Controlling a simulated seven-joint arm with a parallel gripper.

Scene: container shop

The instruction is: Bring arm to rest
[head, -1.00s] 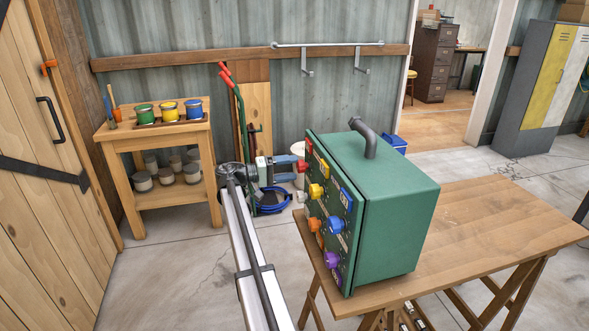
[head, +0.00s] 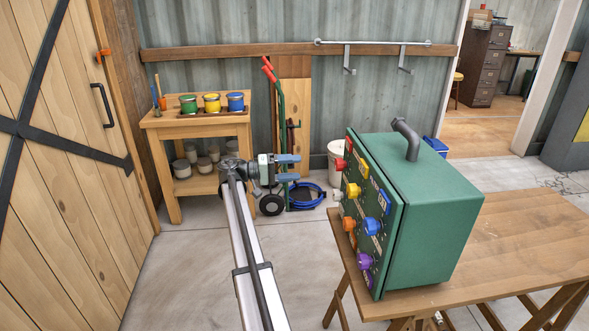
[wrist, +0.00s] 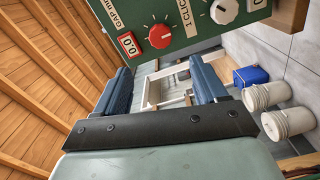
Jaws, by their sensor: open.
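My gripper (head: 288,170) is open and empty, with its blue fingers spread apart in the head view. It points right, to the left of the green box's knob panel, with a visible gap between them. In the wrist view the two blue fingers (wrist: 160,92) stand apart with nothing between them. The green box (head: 440,225) has a dark pipe handle on top and coloured knobs on its left face. A red knob (wrist: 160,36) and a white knob (wrist: 224,11) show on its panel at the top of the wrist view.
The box stands on a wooden folding table (head: 530,235). A small wooden bench (head: 200,127) with paint cans is behind my arm. A hand truck (head: 281,130) leans at the wall, near a white bucket (head: 336,155) and a blue coil. A wooden door (head: 60,190) is on the left.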

